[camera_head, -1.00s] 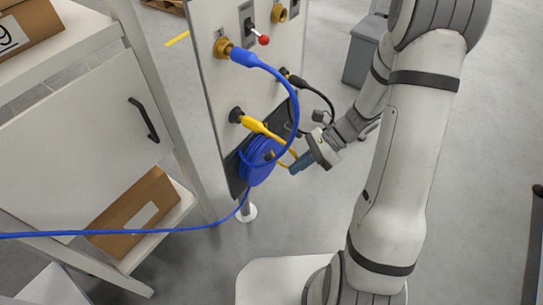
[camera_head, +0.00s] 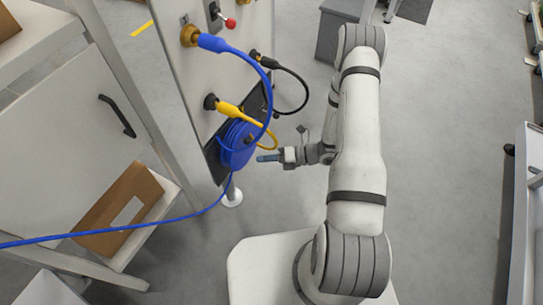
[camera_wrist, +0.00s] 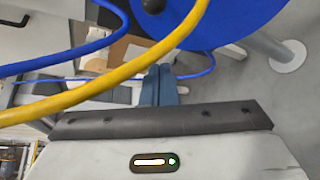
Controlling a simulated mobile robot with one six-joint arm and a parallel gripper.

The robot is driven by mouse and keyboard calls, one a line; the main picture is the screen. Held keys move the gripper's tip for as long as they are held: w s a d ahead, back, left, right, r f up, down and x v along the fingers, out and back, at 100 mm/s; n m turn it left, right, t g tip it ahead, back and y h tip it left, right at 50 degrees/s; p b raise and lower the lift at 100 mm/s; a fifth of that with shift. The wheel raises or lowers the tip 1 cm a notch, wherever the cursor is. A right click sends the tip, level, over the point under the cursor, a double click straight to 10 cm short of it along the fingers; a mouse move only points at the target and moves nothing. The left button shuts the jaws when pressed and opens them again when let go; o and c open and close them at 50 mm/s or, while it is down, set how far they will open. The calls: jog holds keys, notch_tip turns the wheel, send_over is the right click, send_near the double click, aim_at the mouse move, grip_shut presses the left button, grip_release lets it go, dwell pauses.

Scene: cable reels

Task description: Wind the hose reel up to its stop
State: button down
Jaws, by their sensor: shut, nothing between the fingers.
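The blue hose reel (camera_head: 236,146) is mounted low on the upright panel (camera_head: 236,78), its face turned toward my arm. A blue hose (camera_head: 248,62) loops from a brass fitting down to the reel, and its free run (camera_head: 150,232) trails off to the left. A yellow hose (camera_head: 240,113) passes close to the reel. My gripper (camera_head: 267,158) is shut and empty, just right of the reel and apart from it. In the wrist view the fingers (camera_wrist: 159,86) are together below the reel's blue disc (camera_wrist: 215,18); a dark round knob (camera_wrist: 153,5) shows on it at the top edge.
The yellow hose crosses close in front of the wrist camera. A black cable (camera_head: 300,88) loops above my gripper. A shelf with a cardboard box (camera_head: 118,205) stands at the left. A grey bin (camera_head: 338,32) stands behind. Open floor lies to the right.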

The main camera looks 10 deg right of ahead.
aim_at(237, 149)
jog(key=w+a+b, duration=0.1)
jog(key=w+a, duration=0.2)
jog(key=a, duration=0.1)
jog(key=shift+w, duration=0.35)
jog(key=shift+w+r, duration=0.25)
jog(key=shift+w+d+r+m+y, duration=0.2)
jog(key=shift+d+m+y, duration=0.1)
jog(key=shift+m, duration=0.1)
